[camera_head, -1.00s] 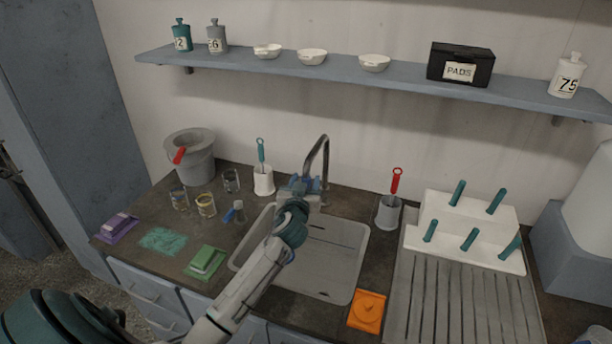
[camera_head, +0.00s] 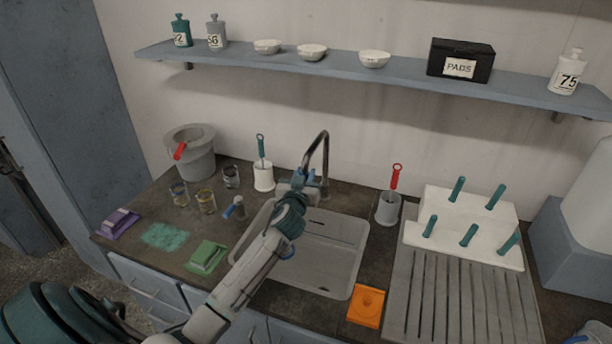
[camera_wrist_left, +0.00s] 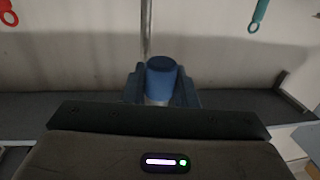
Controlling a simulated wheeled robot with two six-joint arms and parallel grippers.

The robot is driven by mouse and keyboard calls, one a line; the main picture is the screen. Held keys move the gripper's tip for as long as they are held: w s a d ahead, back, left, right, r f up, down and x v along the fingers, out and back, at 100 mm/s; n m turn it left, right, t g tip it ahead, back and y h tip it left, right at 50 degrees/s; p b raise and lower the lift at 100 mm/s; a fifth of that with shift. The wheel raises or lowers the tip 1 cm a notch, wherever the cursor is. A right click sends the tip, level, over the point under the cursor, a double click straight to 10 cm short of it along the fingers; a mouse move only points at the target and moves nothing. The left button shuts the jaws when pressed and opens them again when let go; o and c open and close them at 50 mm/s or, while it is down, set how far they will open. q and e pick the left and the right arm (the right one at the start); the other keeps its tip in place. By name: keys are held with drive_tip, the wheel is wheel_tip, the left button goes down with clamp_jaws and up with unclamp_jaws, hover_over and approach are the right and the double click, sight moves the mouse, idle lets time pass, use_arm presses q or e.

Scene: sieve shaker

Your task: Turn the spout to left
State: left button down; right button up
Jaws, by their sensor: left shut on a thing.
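The curved metal spout (camera_head: 325,152) rises at the back of the sink (camera_head: 330,258) and arcs over toward the front left. Its lower end has a blue nozzle, which shows as a blue cylinder (camera_wrist_left: 161,77) in the left wrist view. My left gripper (camera_head: 303,180) is at this end, shut on the blue nozzle, with a finger on each side of it. My right gripper is in neither view.
A white holder (camera_head: 264,178) with a teal-handled brush stands left of the spout. A grey holder (camera_head: 388,209) with a red-handled brush stands right. Glasses (camera_head: 206,201) and a grey bucket (camera_head: 196,160) are farther left. A shelf (camera_head: 390,70) runs above.

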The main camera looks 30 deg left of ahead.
use_arm(q)
drive_tip(key=shift+s+a+h, duration=0.1)
drive_tip(key=shift+a+h, duration=0.2)
drive_tip(key=shift+a, duration=0.15)
drive_tip(key=a+m+h+b, duration=0.1)
drive_tip(key=a+b, duration=0.2)
drive_tip(key=a, duration=0.6)
drive_tip(key=shift+w+a+t, duration=0.15)
drive_tip(key=shift+w+t, duration=0.15)
drive_tip(key=shift+r, duration=0.1)
drive_tip(key=c, duration=1.4)
unclamp_jaws()
drive_tip(key=shift+o, duration=1.1)
drive_tip(key=shift+a, duration=0.15)
